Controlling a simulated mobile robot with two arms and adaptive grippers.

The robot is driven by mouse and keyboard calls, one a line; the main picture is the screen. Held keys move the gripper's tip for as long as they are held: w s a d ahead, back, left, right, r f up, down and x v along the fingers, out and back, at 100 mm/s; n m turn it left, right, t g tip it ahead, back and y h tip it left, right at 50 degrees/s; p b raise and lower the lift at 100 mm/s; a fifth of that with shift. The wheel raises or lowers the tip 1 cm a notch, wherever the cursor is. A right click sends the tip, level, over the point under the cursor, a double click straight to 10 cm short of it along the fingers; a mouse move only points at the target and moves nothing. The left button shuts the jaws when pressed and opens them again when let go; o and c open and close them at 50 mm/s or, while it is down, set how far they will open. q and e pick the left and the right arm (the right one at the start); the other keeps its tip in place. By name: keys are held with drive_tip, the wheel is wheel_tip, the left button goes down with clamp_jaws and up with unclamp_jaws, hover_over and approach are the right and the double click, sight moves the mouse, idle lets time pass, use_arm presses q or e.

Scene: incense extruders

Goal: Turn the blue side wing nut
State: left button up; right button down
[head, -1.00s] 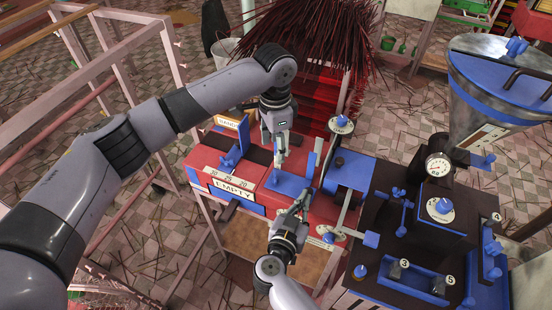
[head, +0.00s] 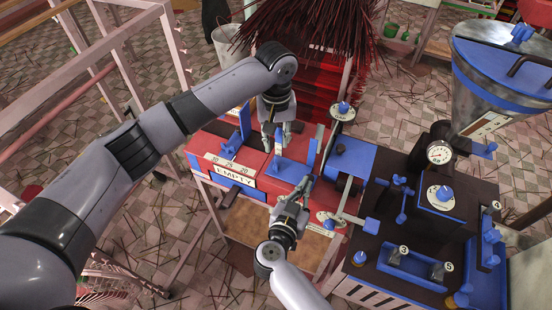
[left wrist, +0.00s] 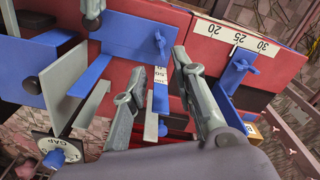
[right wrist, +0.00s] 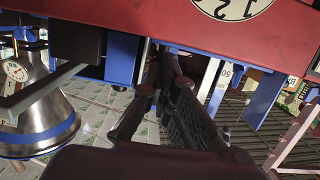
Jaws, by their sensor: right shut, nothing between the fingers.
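Several blue wing nuts show. In the left wrist view, one (left wrist: 160,43) stands on a blue plate and another (left wrist: 242,65) is beside a number scale; I cannot tell which is the side one. My right gripper (head: 306,186) is low at the press's near right side, shut and empty. In the right wrist view its fingertips (right wrist: 160,70) are under the red edge.
A dark machine (head: 390,225) with blue knobs and a metal hopper (head: 490,75) stands at the right. A dial with a blue knob (left wrist: 55,158) is near the left fingers. A bundle of dark sticks (head: 305,25) is behind. A pinkish frame (head: 135,40) stands at the left.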

sight(276, 162)
use_arm(q)
wheel_tip(276, 162, down, 9)
drive_tip(key=shift+f, duration=0.1)
drive_tip(key=shift+c, duration=0.3)
clamp_jaws()
idle(0.5)
